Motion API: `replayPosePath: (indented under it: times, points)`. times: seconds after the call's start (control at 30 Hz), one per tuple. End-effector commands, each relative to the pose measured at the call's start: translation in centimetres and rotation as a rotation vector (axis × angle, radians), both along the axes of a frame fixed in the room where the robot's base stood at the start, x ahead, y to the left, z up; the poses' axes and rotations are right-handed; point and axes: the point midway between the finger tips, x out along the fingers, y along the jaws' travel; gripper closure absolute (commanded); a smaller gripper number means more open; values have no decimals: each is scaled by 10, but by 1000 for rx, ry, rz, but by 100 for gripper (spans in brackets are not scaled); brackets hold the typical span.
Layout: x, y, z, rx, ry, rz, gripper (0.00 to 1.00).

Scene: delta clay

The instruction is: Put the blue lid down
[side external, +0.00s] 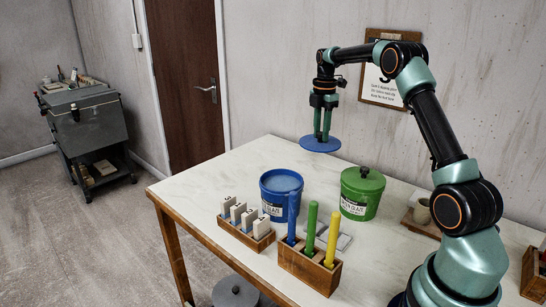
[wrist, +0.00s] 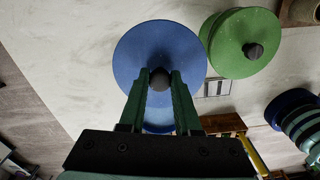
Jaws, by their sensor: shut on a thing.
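The blue lid (side external: 320,144) is a flat disc hanging level in the air above the back of the table. My gripper (side external: 323,135) is shut on its knob from above. In the wrist view the lid (wrist: 160,60) fills the middle, with its dark knob (wrist: 159,80) between my fingertips (wrist: 160,88). The blue bucket (side external: 281,195) stands open on the table, to the left of and nearer than the lid, with pale blue content showing inside.
A green bucket (side external: 362,192) with its lid on stands right of the blue one. In front are a wooden rack of pale tiles (side external: 246,226) and a wooden block (side external: 309,268) holding blue, green and yellow sticks. The table's left back area (side external: 235,165) is clear.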

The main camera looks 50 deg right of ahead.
Motion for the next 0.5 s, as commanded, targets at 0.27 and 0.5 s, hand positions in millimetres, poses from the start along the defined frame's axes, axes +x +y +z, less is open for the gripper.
replayPosePath:
  times: [0.27, 0.5]
  points:
    - [-1, 1, -71, 3, 4, 0, 100]
    - [0, 1, -115, 2, 3, 0, 100]
